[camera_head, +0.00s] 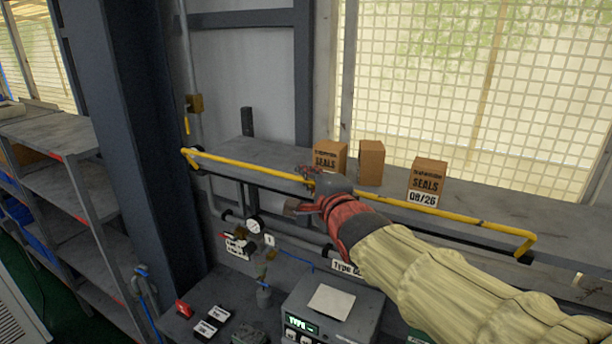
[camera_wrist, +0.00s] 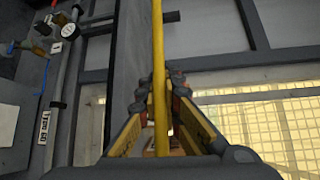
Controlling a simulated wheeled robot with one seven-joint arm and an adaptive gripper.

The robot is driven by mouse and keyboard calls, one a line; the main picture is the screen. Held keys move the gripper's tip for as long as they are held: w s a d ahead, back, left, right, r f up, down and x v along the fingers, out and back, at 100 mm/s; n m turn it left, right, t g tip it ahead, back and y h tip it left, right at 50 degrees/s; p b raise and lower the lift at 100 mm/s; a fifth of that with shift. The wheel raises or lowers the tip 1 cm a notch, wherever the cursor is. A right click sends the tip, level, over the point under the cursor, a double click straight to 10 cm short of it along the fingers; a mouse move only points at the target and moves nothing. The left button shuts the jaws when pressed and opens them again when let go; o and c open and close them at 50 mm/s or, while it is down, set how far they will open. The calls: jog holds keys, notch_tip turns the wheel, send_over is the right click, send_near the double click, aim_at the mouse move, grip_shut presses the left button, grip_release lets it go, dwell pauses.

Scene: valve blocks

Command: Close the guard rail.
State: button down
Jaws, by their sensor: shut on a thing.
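The guard rail (camera_head: 250,169) is a long yellow bar with bent ends, running along the front of a grey shelf in the head view. Its left end is by a dark column and its right end is at the far right. My gripper (camera_head: 312,182) is at the rail's middle, shut on it. In the wrist view the rail (camera_wrist: 158,45) runs straight up the picture between the two fingers of my gripper (camera_wrist: 159,90). The exact finger contact is partly hidden in the head view by the hand.
Three cardboard boxes stand on the shelf behind the rail, including a left box (camera_head: 329,156) and a right box (camera_head: 427,181). A gauge (camera_head: 254,226) and valve parts are below. A control box (camera_head: 333,305) stands on the bench. A dark column (camera_head: 125,130) rises at left.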

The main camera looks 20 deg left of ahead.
jog(key=shift+w+f, duration=0.15)
jog(key=shift+f, duration=0.8)
jog(key=c, duration=2.2)
grip_release()
jog(key=shift+w+d, duration=0.15)
jog(key=shift+w, duration=0.15)
jog(key=shift+o, duration=1.2)
jog(key=shift+r, duration=0.4)
